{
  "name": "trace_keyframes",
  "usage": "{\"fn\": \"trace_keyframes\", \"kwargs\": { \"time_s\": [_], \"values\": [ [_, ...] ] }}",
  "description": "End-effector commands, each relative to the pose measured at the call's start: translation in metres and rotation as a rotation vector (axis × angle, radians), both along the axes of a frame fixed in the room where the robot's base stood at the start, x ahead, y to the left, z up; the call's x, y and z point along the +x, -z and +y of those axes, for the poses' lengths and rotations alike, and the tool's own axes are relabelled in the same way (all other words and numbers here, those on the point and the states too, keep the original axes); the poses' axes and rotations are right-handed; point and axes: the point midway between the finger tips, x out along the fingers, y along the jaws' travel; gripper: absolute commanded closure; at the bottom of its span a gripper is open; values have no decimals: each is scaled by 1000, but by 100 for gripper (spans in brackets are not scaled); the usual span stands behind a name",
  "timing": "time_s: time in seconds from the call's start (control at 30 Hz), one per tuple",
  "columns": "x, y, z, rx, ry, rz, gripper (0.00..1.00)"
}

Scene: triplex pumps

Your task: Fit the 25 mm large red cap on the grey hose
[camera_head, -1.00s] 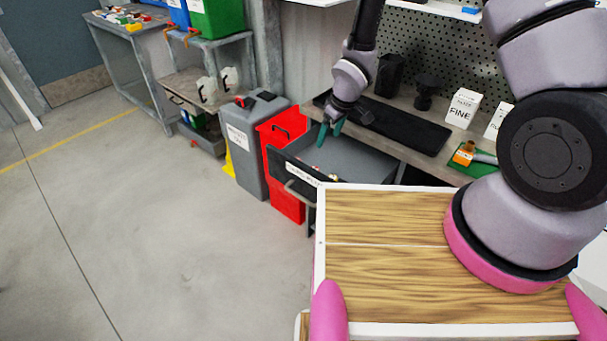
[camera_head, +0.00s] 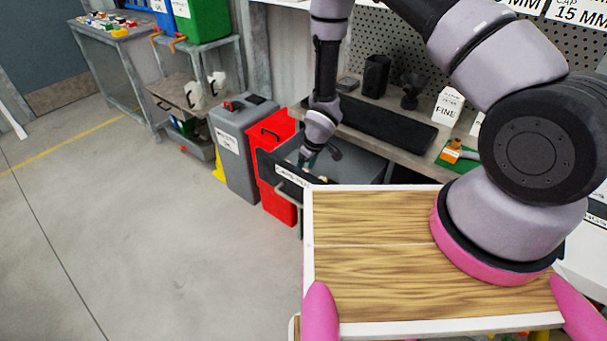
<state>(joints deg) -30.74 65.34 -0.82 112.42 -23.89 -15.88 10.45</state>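My gripper (camera_head: 308,162) points down into an open grey drawer (camera_head: 358,167) under the workbench. Its teal fingers are small and partly hidden by the wrist and the drawer's front. I cannot tell whether they are apart or closed, or whether they touch anything. Some tiny light-coloured items (camera_head: 322,178) lie in the drawer near the fingers, too small to make out. I cannot pick out a large red cap or a grey hose in this view.
Red (camera_head: 273,165) and grey (camera_head: 240,150) bins stand left of the drawer. The floor at left is clear.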

Motion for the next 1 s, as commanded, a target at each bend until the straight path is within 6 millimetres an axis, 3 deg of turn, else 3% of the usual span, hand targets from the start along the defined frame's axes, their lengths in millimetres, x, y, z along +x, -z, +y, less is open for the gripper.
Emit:
{"fn": "trace_keyframes", "kwargs": {
  "time_s": [0.27,0.37,0.5,0.8,1.0],
  "values": [
    [1,5,2,1,0,-1,19],
    [1,5,1,1,0,-1,49],
    [1,5,1,1,0,-1,100],
    [1,3,2,1,0,-1,100],
    [2,-17,2,3,1,-3,100]
  ]
}}
